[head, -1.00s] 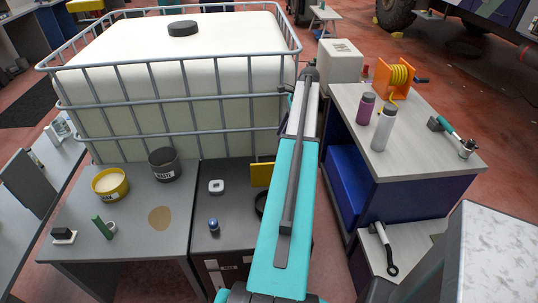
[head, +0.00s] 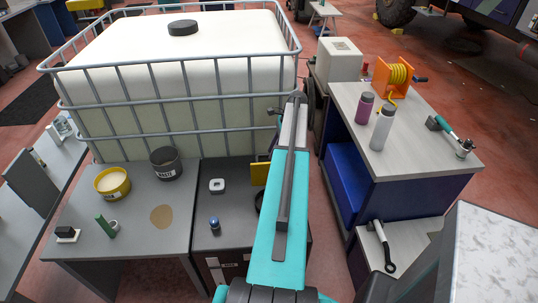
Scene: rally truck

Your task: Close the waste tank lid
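A large white tank (head: 190,85) in a grey metal cage fills the upper left. A round black lid (head: 184,27) lies on its top; I cannot tell whether it is screwed tight or just resting. A dark pot (head: 166,164) with a label that seems to read WASTE stands on the grey table in front of the tank; it looks open on top. My teal arm reaches up the middle of the view to the right corner of the tank cage. My gripper fingers cannot be made out beyond the arm's far end.
A yellow tin (head: 112,184) stands left of the pot. A blue-sided bench (head: 425,140) at right holds two bottles, an orange reel (head: 396,76) and a tool. A pale box (head: 338,60) stands behind it. Red floor shows between the arm and the bench.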

